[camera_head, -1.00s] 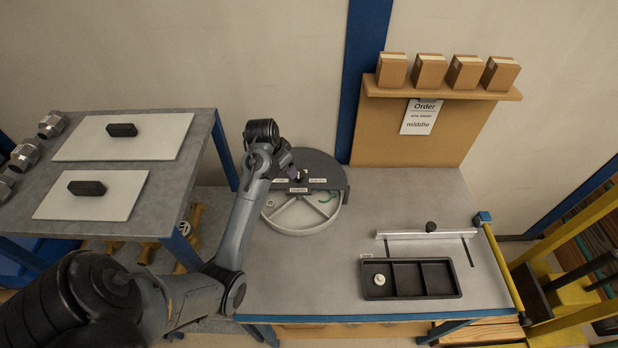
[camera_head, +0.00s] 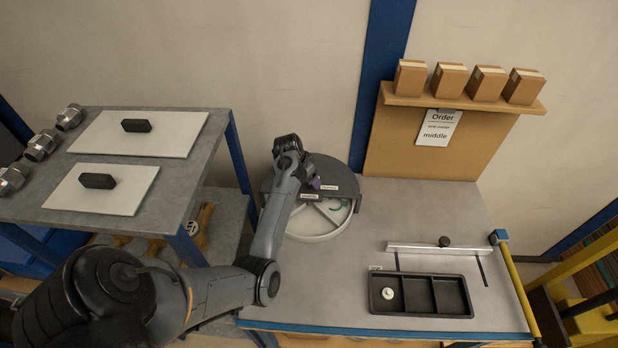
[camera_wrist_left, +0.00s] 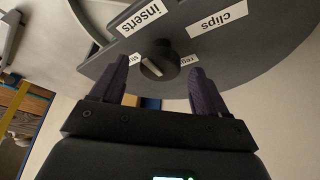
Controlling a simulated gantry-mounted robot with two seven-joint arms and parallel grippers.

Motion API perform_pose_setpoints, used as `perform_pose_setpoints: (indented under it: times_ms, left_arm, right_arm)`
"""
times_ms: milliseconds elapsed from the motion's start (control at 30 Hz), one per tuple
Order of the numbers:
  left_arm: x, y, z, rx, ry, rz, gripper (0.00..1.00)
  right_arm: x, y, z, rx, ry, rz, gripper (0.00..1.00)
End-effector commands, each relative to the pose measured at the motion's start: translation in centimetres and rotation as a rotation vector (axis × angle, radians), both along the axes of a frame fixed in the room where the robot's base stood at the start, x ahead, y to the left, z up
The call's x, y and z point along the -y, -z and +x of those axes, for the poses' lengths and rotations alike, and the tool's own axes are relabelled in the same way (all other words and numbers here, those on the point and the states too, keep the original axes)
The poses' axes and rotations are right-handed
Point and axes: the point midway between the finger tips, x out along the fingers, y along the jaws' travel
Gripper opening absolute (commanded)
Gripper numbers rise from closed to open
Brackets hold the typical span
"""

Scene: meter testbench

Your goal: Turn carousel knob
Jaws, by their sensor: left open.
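The carousel (camera_head: 335,228) is a round white tray with compartments, partly covered by a dark grey lid (camera_head: 345,180) with white labels. The dark round knob (camera_wrist_left: 160,62) with a pale pointer stripe sits at the lid's middle in the left wrist view. Labels "inserts" (camera_wrist_left: 139,17) and "clips" (camera_wrist_left: 217,22) show around it. My left gripper (camera_head: 312,181) is at the lid. In the wrist view its open fingers (camera_wrist_left: 160,85) stand on either side of the knob, with gaps; I cannot tell how deep they reach. The arm hides the knob in the head view. My right gripper is not in view.
A black three-section tray (camera_head: 420,312) holding a white round part (camera_head: 388,293) lies on the table's right, below a white bar (camera_head: 430,250). An order board (camera_head: 400,150) reading "middle" stands behind, with boxes on its shelf. A side table (camera_head: 60,150) is left.

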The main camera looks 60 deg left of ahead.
Motion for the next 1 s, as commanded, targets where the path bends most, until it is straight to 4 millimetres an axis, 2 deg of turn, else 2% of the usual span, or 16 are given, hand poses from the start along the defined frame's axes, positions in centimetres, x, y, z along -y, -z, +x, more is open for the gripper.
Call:
perform_pose_setpoints:
  times_ms: [200,467,800,833,1000]
  left_arm:
    - [-0.02,0.95,0.4,0.0,-0.001,-0.001,0.75]
    - [-0.04,0.99,0.41,0.0,0.0,0.0,0.75]
    - [-0.03,0.97,0.4,0.0,0.0,0.0,0.23]
    - [-0.03,0.97,0.4,0.0,0.0,0.0,0.2]
    - [0.0,0.88,0.4,0.0,-0.009,0.0,0.2]
  right_arm:
    - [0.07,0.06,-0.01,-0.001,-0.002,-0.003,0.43]
    - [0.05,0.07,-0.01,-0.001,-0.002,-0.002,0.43]
    - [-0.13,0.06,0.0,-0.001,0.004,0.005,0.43]
    - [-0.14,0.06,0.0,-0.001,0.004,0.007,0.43]
    - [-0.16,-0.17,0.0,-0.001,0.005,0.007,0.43]
